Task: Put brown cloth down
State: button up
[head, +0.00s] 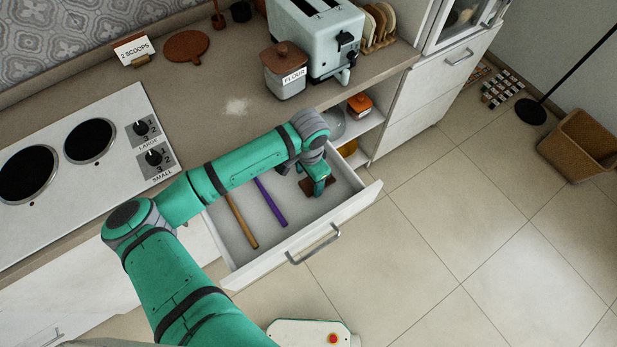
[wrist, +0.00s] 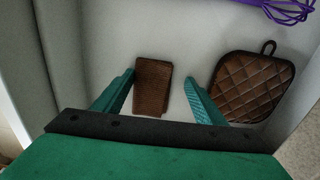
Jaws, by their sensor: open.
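The brown cloth (wrist: 153,86) is a small, folded-looking rectangle in the wrist view. It appears to lie on the pale drawer floor. My gripper (wrist: 160,80) is open, with one green finger on each side of the cloth; a pale gap shows on the right side, and the left finger is very close to the cloth's edge. In the head view my gripper (head: 318,181) reaches down into the right end of the open drawer (head: 335,215). Brown material shows beneath it there, but I cannot tell which item it is.
A brown quilted pot holder (wrist: 252,88) lies right of the cloth, and a purple whisk (wrist: 285,8) is above it. A wooden-handled tool (head: 241,222) lies in the drawer's left part. The counter with the toaster (head: 318,40) and flour jar (head: 286,75) is behind.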

aim_at(310, 182)
jog(key=shift+s+d+f, duration=0.2)
jog(key=shift+f, duration=0.3)
notch_tip(310, 182, up, 13)
jog(key=shift+r, duration=0.15)
jog(key=shift+w, duration=0.1)
dwell(0.4)
